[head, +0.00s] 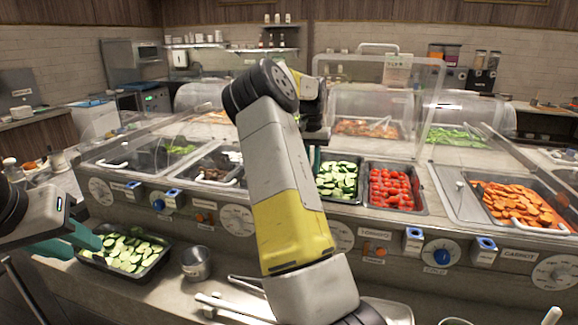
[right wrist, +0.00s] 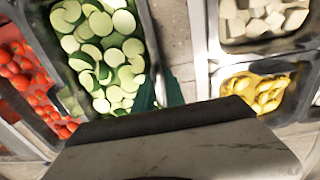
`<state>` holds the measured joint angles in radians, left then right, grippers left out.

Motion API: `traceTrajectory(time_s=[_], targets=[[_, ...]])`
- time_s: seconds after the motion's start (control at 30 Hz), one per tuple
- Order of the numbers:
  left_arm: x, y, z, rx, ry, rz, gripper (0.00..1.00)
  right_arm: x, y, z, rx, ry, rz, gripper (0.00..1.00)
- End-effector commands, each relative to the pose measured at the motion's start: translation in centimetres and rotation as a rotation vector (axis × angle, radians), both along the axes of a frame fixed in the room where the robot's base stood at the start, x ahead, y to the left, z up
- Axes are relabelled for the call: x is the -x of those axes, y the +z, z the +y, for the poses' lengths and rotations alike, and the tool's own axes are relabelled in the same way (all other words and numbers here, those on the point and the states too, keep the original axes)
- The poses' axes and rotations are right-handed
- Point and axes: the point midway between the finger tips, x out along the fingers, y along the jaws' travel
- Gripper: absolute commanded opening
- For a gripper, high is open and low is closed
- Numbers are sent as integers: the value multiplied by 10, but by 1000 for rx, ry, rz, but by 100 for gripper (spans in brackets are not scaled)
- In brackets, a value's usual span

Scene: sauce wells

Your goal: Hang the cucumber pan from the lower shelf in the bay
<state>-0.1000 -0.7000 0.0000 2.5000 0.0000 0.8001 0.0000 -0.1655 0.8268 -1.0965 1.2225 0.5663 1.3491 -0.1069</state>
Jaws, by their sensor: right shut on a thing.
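A black pan of cucumber slices (head: 95,258) sits on the lower shelf at the left. My left gripper (head: 78,243), with teal fingers, is at its left end; the fingers look apart, and I see nothing between them. A second pan of cucumber slices (head: 322,199) is in the counter beside the tomatoes. My right arm reaches over the counter next to it, mostly hiding its own gripper in the head view. In the right wrist view, my right gripper (right wrist: 160,93) is shut on the side rim of this cucumber pan (right wrist: 149,45).
A tomato pan (head: 423,206) adjoins the counter cucumber pan on the right. A carrot pan (head: 478,182) is farther right. Clear guards (head: 375,95) stand behind. A metal pot (head: 196,264) stands on the lower shelf, right of the cucumber pan there.

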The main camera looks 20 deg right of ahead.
Motion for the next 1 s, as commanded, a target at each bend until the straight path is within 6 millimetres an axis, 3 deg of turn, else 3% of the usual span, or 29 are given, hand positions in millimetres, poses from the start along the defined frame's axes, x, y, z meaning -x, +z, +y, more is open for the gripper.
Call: traceTrajectory(time_s=[0.03, 0.07, 0.17, 0.2, 0.77, 0.87, 1.0], targets=[[0, 0, 0, 0, 0, 0, 31, 4, -9, 4, -13, 1, 25, 0], [0, 0, 0, 0, 0, 0, 31, 4, -9, 4, -13, 1, 25, 19], [0, 0, 0, 0, 0, 0, 31, 4, -10, 5, -16, 1, 25, 38], [0, 0, 0, 0, 0, 0, 31, 4, -10, 5, -16, 1, 25, 40], [0, 0, 0, 0, 0, 0, 31, 3, -9, 8, -21, 3, 22, 40], [0, 0, 0, 0, 0, 0, 31, 2, -1, 8, -21, 3, 19, 40], [0, 0, 0, 0, 0, 0, 31, 2, 24, 5, -13, 2, 10, 40]])
